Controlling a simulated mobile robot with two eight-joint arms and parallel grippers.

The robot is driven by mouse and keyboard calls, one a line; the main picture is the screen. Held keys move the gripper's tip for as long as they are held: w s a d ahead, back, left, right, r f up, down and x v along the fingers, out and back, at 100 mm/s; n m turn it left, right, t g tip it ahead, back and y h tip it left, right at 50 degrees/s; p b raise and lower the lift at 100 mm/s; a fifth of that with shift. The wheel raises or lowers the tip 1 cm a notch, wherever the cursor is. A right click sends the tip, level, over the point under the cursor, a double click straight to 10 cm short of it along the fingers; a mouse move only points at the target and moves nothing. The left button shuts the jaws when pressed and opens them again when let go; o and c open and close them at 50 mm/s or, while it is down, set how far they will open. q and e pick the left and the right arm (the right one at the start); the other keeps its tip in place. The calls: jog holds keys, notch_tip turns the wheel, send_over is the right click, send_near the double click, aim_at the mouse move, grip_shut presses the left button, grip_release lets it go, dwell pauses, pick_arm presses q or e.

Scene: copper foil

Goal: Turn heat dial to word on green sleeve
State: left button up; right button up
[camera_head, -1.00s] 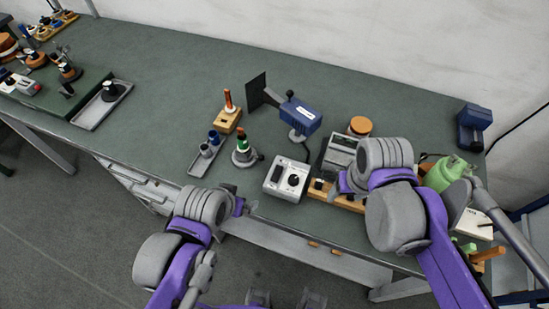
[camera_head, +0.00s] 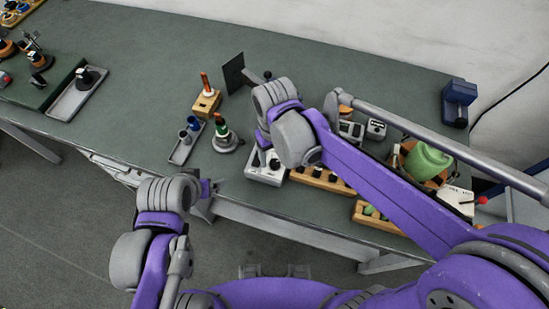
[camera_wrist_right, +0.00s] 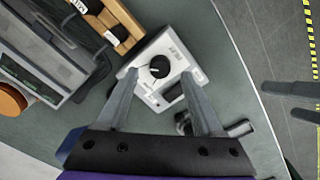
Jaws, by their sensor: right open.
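The heat dial is a round black knob (camera_wrist_right: 159,67) on a white control box (camera_wrist_right: 168,52) in the right wrist view. The box also shows in the head view (camera_head: 262,179), partly behind my right gripper. My right gripper (camera_wrist_right: 158,77) is open above the box, its fingertips on either side of the dial; contact cannot be told. In the head view the right gripper (camera_head: 264,146) points down. A green-sleeved handle (camera_head: 221,126) stands in a round grey base left of the box. Its word and the dial lettering are too small to read. My left gripper (camera_head: 207,194) hangs near the front edge.
A wooden rack (camera_head: 322,180) stands right of the box. A tray with blue cups (camera_head: 187,137) and a wooden block with an orange-brown handle (camera_head: 206,102) stand left of it.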

aim_at(275, 164)
jog(key=shift+f, duration=1.35)
grip_shut()
